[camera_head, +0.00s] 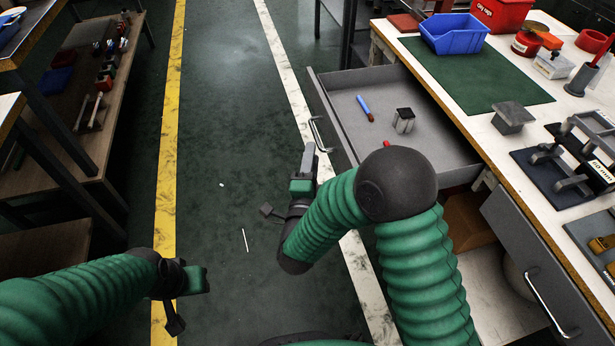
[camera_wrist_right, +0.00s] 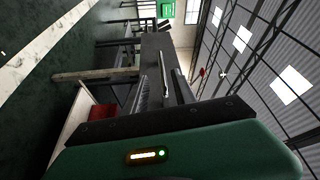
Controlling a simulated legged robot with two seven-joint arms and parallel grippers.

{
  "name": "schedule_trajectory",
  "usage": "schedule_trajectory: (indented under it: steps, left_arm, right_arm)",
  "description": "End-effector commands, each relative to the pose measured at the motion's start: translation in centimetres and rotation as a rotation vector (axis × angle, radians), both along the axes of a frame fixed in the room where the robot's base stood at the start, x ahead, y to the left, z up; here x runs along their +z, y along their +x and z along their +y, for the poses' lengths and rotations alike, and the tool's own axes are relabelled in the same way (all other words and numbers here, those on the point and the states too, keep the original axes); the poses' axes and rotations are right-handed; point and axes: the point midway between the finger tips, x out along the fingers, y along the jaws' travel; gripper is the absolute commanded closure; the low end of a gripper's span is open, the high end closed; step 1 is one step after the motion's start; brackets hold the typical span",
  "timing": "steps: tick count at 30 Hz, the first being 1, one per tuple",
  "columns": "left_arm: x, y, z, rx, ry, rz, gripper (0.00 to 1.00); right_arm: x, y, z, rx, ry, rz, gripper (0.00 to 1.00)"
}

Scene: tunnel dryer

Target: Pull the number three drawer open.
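A grey drawer (camera_head: 348,98) stands pulled out from the workbench, its inside visible. Its metal bar handle (camera_head: 317,134) is on the front, facing left; it also shows in the right wrist view (camera_wrist_right: 164,70). My right gripper (camera_head: 308,158) is just in front of this handle. In the right wrist view its ribbed fingers stand apart, with the handle bar seen between and beyond them; I cannot tell whether they touch it. A second drawer front (camera_head: 515,235) with a handle (camera_head: 548,302) is at lower right. No drawer number is readable. My left gripper (camera_head: 195,280) hangs over the floor at lower left; its fingers are unclear.
A blue-handled tool (camera_head: 364,107) and a small grey block (camera_head: 403,120) lie in the open drawer. The bench top holds a blue bin (camera_head: 453,33), a green mat (camera_head: 477,80) and several tools. Shelves (camera_head: 85,115) stand at left.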

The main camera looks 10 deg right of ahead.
Motion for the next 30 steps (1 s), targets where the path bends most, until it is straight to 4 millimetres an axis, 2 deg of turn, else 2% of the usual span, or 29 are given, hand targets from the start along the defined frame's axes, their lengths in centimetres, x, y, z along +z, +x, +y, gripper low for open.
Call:
schedule_trajectory:
  steps: [1,6,11,15,30]
  left_arm:
    - [0.7,0.0,0.0,0.0,0.0,0.0,0.64]
    - [1.6,0.0,0.0,0.0,0.0,0.0,0.64]
    - [1.8,0.0,0.0,0.0,0.0,0.0,0.64]
    - [1.8,0.0,0.0,0.0,0.0,0.0,0.64]
    - [1.8,0.0,0.0,0.0,0.0,0.0,0.64]
  right_arm:
    - [0.1,-1.4,0.6,0.005,-0.003,0.006,0.67]
    - [-0.4,-5.7,1.9,0.004,-0.002,0.007,0.67]
    - [-0.7,-8.0,2.6,0.001,-0.001,0.005,0.67]
    - [-0.8,-8.5,2.7,-0.001,-0.001,0.003,0.67]
    - [-0.8,-8.5,2.7,0.0,0.0,0.002,0.67]
